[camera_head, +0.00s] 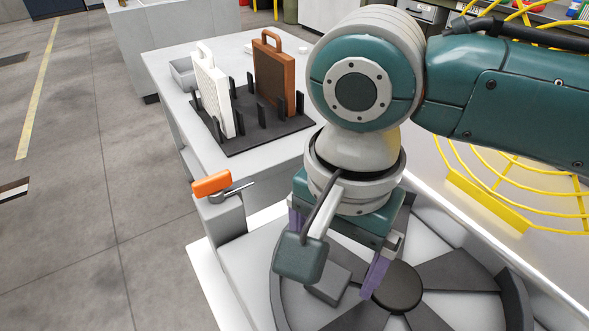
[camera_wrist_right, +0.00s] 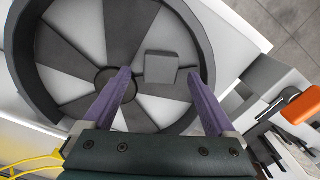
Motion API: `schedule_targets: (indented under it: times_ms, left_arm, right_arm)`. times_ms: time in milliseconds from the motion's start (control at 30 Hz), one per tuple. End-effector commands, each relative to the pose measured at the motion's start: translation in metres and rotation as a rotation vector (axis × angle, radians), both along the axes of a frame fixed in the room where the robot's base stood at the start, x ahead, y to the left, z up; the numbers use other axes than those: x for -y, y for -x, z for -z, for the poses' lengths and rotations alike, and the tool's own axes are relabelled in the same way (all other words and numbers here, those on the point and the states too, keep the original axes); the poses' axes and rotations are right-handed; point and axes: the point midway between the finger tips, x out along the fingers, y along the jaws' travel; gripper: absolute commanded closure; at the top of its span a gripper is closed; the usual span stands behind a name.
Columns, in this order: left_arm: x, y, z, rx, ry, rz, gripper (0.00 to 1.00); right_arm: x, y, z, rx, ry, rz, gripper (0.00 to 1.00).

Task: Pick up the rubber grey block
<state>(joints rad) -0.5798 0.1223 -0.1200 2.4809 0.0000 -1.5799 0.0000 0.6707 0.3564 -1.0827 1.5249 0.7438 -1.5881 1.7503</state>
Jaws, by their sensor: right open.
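The grey block (camera_head: 330,284) lies on the round turntable (camera_head: 464,278), which has light and dark wedges, in the head view. It is partly hidden behind my right wrist. In the right wrist view the block (camera_wrist_right: 160,67) shows as a small grey box just beyond and between the fingertips, closer to the right one. My right gripper (camera_head: 335,252) is above the turntable, pointing down, with its purple fingers spread wide. In the right wrist view the gripper (camera_wrist_right: 159,74) is empty. I cannot tell the exact height gap. My left gripper is not in view.
An orange-handled lever (camera_head: 212,183) stands at the turntable's left. Behind it, a table (camera_head: 164,72) holds a black rack (camera_head: 262,137) with a white case (camera_head: 213,90) and a brown case (camera_head: 274,72). Yellow wire guards (camera_head: 487,204) are at the right. The turntable has a raised rim.

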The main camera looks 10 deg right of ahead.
Motion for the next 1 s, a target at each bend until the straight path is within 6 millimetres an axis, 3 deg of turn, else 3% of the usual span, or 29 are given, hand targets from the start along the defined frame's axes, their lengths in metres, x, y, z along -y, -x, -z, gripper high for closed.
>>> schedule_targets:
  times_ms: [100,367,1000]
  left_arm:
    - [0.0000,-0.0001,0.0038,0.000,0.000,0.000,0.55]
    - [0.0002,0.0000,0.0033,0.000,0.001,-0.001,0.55]
    - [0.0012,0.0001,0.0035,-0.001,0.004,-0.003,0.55]
  right_arm:
    - [0.0001,0.0001,0.0127,0.001,0.001,0.000,0.09]
    - [0.0000,0.0000,0.0138,0.001,0.000,-0.001,0.11]
    - [-0.0001,0.0000,0.0135,0.001,0.000,-0.001,0.83]
